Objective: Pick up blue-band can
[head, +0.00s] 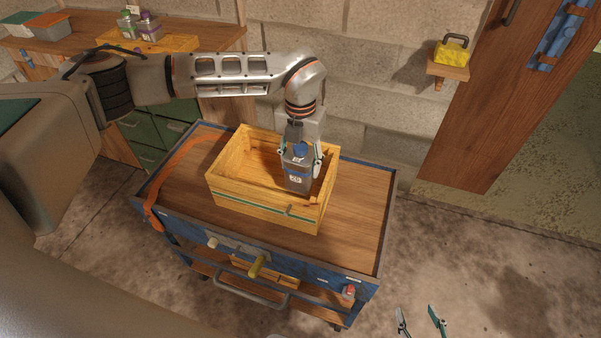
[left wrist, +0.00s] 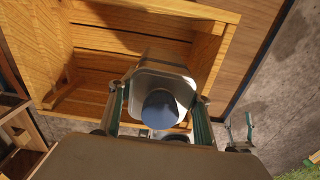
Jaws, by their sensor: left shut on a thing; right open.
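The blue-band can (head: 297,174) is a grey can with a blue cap and a pale label, upright at the right end of the wooden crate (head: 262,211). My left gripper (head: 299,157) comes down from above and is shut on the can, a finger on either side. In the left wrist view the can's blue cap (left wrist: 161,109) sits between the fingers, with the crate (left wrist: 50,50) behind it. I cannot tell whether the can's base touches the crate floor. My right gripper (head: 420,321) is open and empty at the bottom right, away from the cart.
The crate stands on a blue-edged cart (head: 360,208) with an orange strap (head: 152,190) at its left. Free top lies right of the crate. A bench (head: 85,40) with bottles is at the back left. A wall shelf (head: 448,71) holds a yellow padlock-shaped block (head: 452,52).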

